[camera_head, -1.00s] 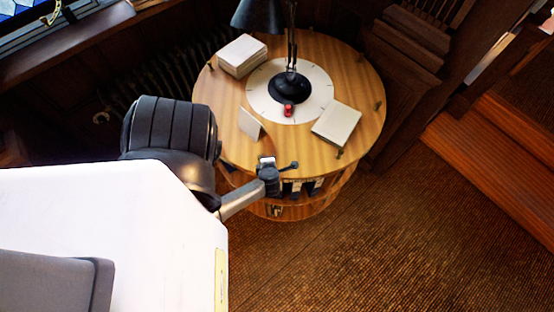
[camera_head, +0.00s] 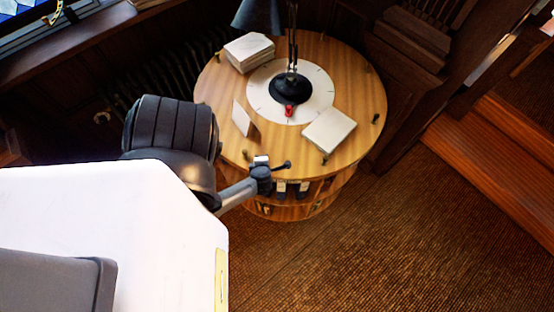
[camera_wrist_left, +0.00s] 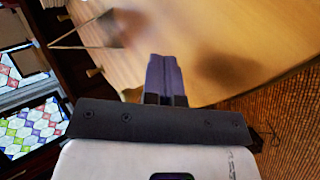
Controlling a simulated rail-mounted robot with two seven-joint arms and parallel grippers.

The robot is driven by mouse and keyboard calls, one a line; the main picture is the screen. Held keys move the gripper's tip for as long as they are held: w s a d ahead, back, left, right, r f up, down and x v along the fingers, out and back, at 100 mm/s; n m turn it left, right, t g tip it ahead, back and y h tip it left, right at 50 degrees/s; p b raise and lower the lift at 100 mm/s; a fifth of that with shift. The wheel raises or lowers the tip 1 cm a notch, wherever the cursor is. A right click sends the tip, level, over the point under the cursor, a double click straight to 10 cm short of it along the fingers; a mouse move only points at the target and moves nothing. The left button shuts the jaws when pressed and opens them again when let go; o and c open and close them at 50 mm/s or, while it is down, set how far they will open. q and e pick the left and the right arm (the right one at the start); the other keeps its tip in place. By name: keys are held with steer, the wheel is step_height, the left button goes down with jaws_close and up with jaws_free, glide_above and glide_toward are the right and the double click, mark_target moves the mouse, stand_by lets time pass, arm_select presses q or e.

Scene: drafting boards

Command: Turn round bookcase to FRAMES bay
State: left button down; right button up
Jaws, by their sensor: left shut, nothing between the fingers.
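The round bookcase (camera_head: 215,105) has a wooden top with short upright pegs along its rim, including a right peg (camera_head: 376,118) and a front peg (camera_head: 324,159). Books (camera_head: 282,188) show on a shelf below; no bay label is readable. A pale dial (camera_head: 318,88) with a red marker (camera_head: 290,111) is at the centre. My left gripper (camera_head: 285,166) is at the front rim. In the left wrist view its shut fingers (camera_wrist_left: 165,76) are in front of the wooden top, empty. I cannot tell whether they touch a peg. My right gripper is out of view.
A black lamp (camera_head: 290,88) stands on the dial. A white box (camera_head: 249,52), an upright card (camera_head: 241,118) and a flat pale book (camera_head: 328,131) are on the top. A radiator (camera_head: 150,80) is behind left. The carpet (camera_head: 400,240) in front is clear.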

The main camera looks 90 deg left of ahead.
arm_select(q)
steer(key=shift+w+d+r, duration=0.25)
steer(key=shift+w+r, duration=0.25)
steer(key=shift+r, duration=0.15)
step_height(320, 180, up, 8)
steer(key=shift+f, duration=0.15)
stand_by(0.4)
stand_by(0.4)
